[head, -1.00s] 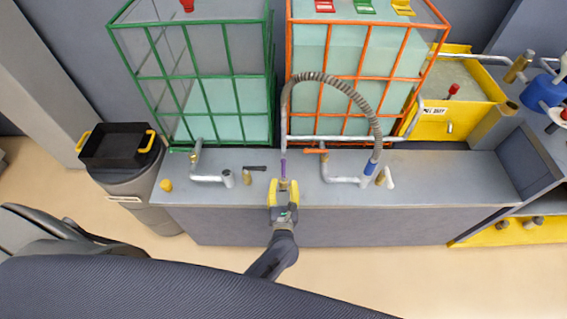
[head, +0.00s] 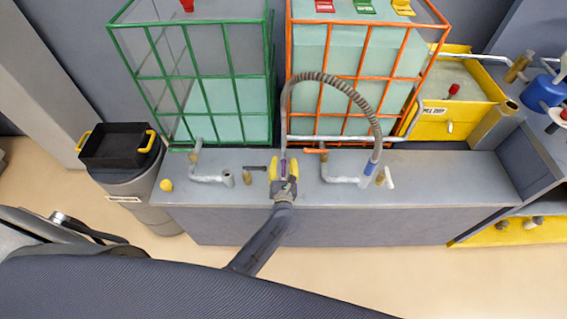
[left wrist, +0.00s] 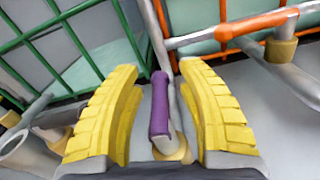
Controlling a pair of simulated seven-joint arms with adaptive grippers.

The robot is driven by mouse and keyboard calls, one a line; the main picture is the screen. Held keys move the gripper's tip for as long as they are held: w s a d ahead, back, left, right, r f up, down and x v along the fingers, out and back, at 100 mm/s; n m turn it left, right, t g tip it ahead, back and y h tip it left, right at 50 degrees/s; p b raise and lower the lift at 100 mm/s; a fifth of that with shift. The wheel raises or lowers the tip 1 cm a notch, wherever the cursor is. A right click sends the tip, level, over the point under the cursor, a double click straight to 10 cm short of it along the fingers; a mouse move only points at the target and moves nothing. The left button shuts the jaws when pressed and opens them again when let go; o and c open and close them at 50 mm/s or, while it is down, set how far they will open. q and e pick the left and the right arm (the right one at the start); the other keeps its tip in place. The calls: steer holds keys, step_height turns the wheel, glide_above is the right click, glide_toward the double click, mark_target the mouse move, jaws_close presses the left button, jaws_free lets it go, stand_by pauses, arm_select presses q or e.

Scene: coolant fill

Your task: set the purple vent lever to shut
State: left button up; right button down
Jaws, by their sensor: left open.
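The purple vent lever (left wrist: 160,108) shows in the left wrist view, upright in the picture between the two yellow fingers of my left gripper (left wrist: 160,115). A gap shows on both sides of the lever, and the fingers look apart from it. A brass fitting (left wrist: 172,150) sits at the lever's lower end. In the head view the lever (head: 283,167) is a small purple strip between the fingers of my left gripper (head: 284,169), partly hidden by the hand. The gripper is open over the counter. My right gripper is not in view.
A grey ribbed hose (head: 330,77) arches above the counter (head: 430,180). Green (head: 190,76) and orange (head: 361,77) caged tanks stand behind. The counter's right part is clear.

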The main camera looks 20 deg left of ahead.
arm_select(q)
steer(key=shift+c, duration=0.2)
jaws_close()
stand_by(0.4)
